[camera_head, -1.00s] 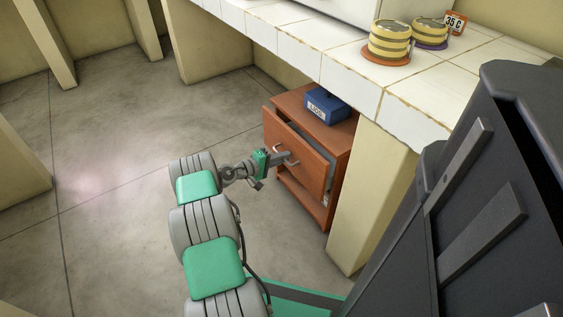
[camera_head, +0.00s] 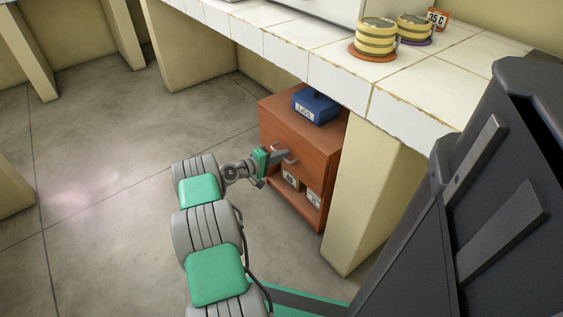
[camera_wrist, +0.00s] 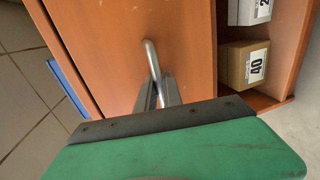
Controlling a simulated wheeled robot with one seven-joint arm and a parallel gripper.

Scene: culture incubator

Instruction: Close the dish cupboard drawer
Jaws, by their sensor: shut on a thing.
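The dish cupboard (camera_head: 312,140) is a reddish-brown wooden cabinet under the tiled counter. Its drawer front (camera_head: 296,143) looks flush with the cabinet body, with no gap visible at the top. My gripper (camera_head: 281,155) is at the drawer front, shut on the metal bar handle (camera_head: 291,156). In the wrist view the two fingers of my gripper (camera_wrist: 158,92) close around the handle (camera_wrist: 151,58), and the drawer front (camera_wrist: 115,40) fills the middle of the picture. The inside of the drawer is hidden.
A blue box (camera_head: 316,105) labelled "LIDS" sits on the cupboard top. Numbered boxes, one marked 40 (camera_wrist: 243,63), stand in the open shelf below the drawer. A pillar (camera_head: 365,200) stands right of the cupboard. Striped dish stacks (camera_head: 376,38) sit on the counter (camera_head: 310,40). The floor at left is clear.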

